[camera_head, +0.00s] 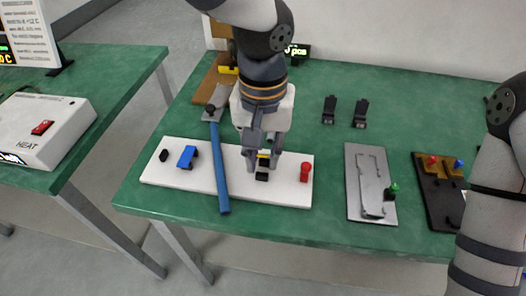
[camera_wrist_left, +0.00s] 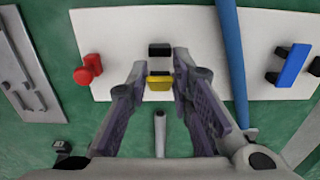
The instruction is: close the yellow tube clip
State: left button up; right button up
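The yellow tube clip (camera_head: 263,156) is on the white board, with a black block (camera_head: 261,176) beside it. In the left wrist view the clip (camera_wrist_left: 159,82) lies between my fingers, just below the black block (camera_wrist_left: 160,50). My left gripper (camera_head: 262,160) points down over the board and hides part of the clip in the head view. Its fingers (camera_wrist_left: 153,75) are apart, one on each side of the clip; a gap shows on the left and contact on the right is unclear. My right gripper is out of view.
The white board (camera_head: 225,160) also bears a blue clip (camera_head: 187,157), a red knob (camera_head: 305,171) and a long blue bar (camera_head: 218,165) across it. A grey plate (camera_head: 352,185) and a dark fixture (camera_head: 433,205) lie to the right. A pale rod (camera_wrist_left: 160,130) shows below the clip.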

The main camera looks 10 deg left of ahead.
pick_arm(q)
grip_shut()
jog(key=shift+s+f+t, duration=0.15)
jog(key=shift+s+t, duration=0.1)
jog(key=shift+t, duration=0.45)
jog(key=o, duration=0.7)
grip_release()
notch_tip(320, 180, up, 12)
jog(key=s, duration=0.1)
jog(key=shift+s, duration=0.2)
